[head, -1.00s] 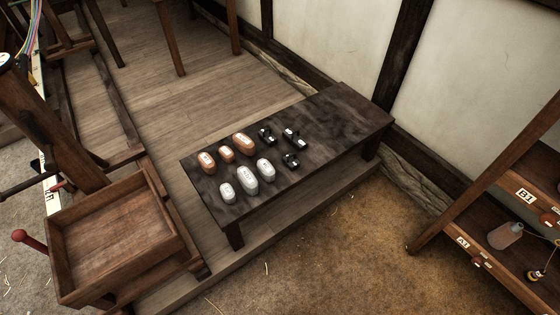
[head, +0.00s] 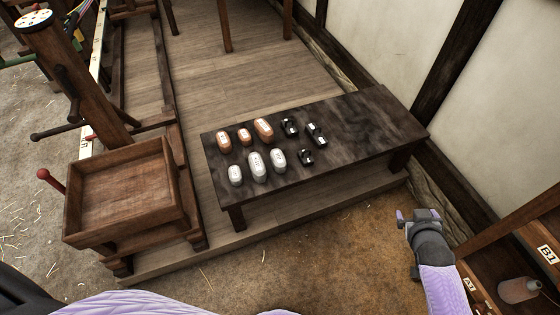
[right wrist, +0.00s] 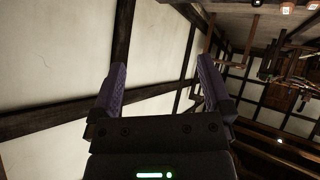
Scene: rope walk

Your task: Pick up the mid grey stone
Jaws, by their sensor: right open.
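Three pale grey stones with white labels stand in a row on the dark bench (head: 370,115): a left one (head: 235,175), a large middle one (head: 257,166) and a right one (head: 278,160). The left and right ones look smaller than the middle one; which is the mid one by size is hard to tell. My right gripper (head: 404,218) is off the front right of the bench, well apart from the stones. In the right wrist view its two purple fingers (right wrist: 160,72) are spread with nothing between them. My left gripper is not in view.
Behind the grey stones sit three orange-brown stones (head: 244,136); to the right are three small black things (head: 316,134). An empty wooden tray (head: 122,192) stands at left. Shelves with a bottle (head: 519,290) are at lower right. The bench's right half is bare.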

